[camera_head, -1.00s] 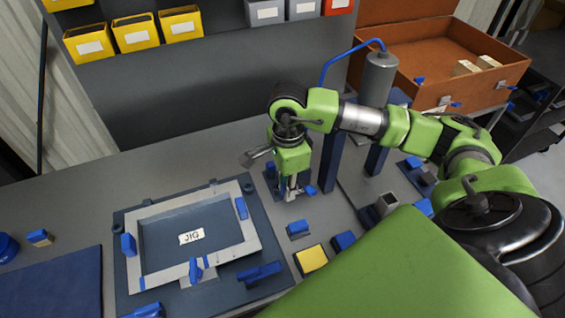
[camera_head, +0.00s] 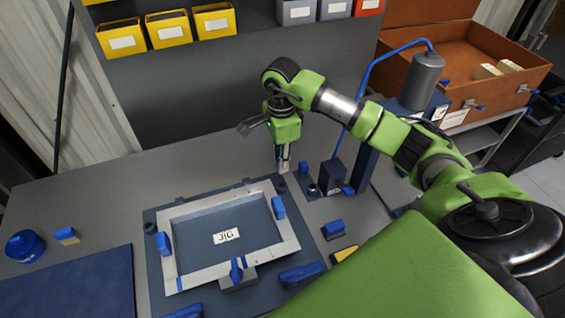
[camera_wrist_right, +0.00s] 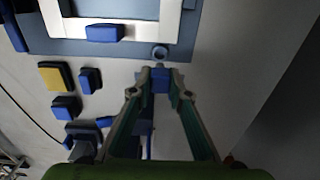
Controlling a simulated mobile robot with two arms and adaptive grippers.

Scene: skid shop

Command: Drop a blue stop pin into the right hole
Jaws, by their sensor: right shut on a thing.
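My right gripper (camera_head: 283,163) points down over the far right corner of the jig's blue-grey base plate. In the right wrist view the gripper (camera_wrist_right: 160,74) is shut on a blue stop pin (camera_wrist_right: 160,81), held between the fingertips. The right hole (camera_wrist_right: 160,52), a round blue-rimmed socket at the plate's corner, lies just beyond the fingertips; the pin looks apart from it. In the head view the right hole (camera_head: 281,184) is just below the fingers, and the pin is too small to make out. The left hole (camera_head: 150,227) is on the plate's left side.
The pale jig frame (camera_head: 180,284) lies on the plate, with blue clamps (camera_head: 278,207) around it. A blue mat (camera_head: 75,285) lies left.

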